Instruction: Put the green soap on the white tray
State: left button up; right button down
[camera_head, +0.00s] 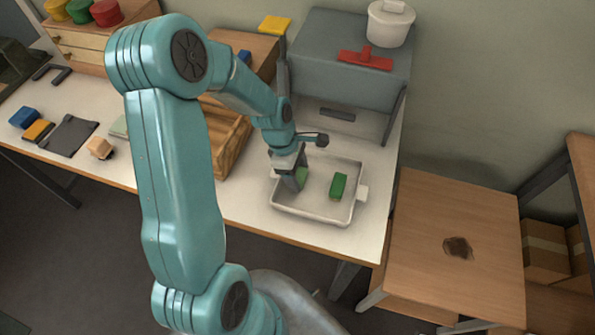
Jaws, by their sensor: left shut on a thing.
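The white tray (314,217) stands on the pale table near its right end. My left gripper (298,184) reaches down over the left part of the tray and is shut on a green soap (303,175), which is mostly hidden by the fingers. I cannot tell whether this soap touches the tray floor. A second green block (338,186) lies in the right part of the tray, apart from the gripper. My right gripper is not in view.
A grey box (335,65) behind the tray carries a red tool (365,59) and a white pot (390,24). A wooden crate (228,135) stands left of the tray. Blue and yellow blocks lie at the far left. A lower wooden table (455,215) stands to the right.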

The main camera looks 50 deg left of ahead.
pick_arm(q)
jog(key=shift+r, duration=0.1)
jog(key=shift+d, duration=0.1)
jog(key=o, duration=1)
jog(key=shift+f, duration=0.2)
jog(key=shift+o, duration=0.2)
jog(key=shift+r, duration=0.1)
jog(key=shift+r, duration=0.3)
jog(key=v, duration=1.1)
jog(key=shift+r, duration=0.3)
jog(key=shift+s, duration=0.15)
